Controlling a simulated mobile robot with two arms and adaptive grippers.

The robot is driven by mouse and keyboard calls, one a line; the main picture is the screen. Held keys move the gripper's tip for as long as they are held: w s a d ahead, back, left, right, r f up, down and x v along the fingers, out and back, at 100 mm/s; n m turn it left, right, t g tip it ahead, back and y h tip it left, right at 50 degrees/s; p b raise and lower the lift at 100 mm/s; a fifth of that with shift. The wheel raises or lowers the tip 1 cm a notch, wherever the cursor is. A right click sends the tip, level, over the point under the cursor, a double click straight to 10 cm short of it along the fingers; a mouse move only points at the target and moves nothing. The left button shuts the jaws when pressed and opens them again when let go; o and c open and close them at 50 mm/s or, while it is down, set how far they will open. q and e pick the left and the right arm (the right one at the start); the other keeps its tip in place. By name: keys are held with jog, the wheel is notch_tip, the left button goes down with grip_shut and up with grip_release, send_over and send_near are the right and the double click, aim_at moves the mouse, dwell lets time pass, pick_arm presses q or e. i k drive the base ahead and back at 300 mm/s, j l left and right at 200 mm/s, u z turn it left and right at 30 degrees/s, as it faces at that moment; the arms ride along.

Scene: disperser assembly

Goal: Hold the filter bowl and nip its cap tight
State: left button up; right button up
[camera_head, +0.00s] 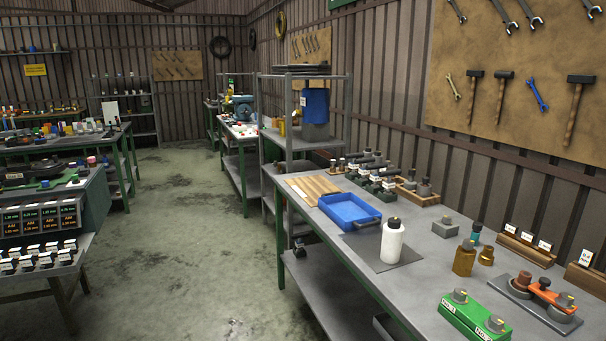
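No part is clearly marked as the filter bowl. On the right workbench (420,290) an amber container (464,260) with a dark cap stands upright; it may be the filter bowl. A smaller amber piece (486,257) stands just right of it. A white bottle (392,242) with a dark cap stands upright on a dark mat (372,257). I cannot tell how tight any cap is. Neither of my grippers is in view.
A blue tray (341,223) lies behind the white bottle. A green block (472,317) with round knobs and a grey plate (519,292) carrying an orange part sit at the front right. A grey block (445,228) stands behind. The bench's front middle is bare.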

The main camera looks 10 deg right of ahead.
aim_at(394, 222)
jog(key=i+j, duration=0.15)
jog(key=i, duration=0.5)
jog(key=i+j+u, duration=0.1)
jog(key=i, duration=0.6)
jog(key=i+z, duration=0.25)
jog(key=z, duration=0.15)
jog(key=i+j+z, duration=0.2)
jog(key=z, duration=0.2)
jog(key=i+j+z, duration=0.2)
jog(key=z, duration=0.2)
jog(key=i+j+z, duration=0.15)
jog(key=z, duration=0.25)
jog(key=j, duration=0.1)
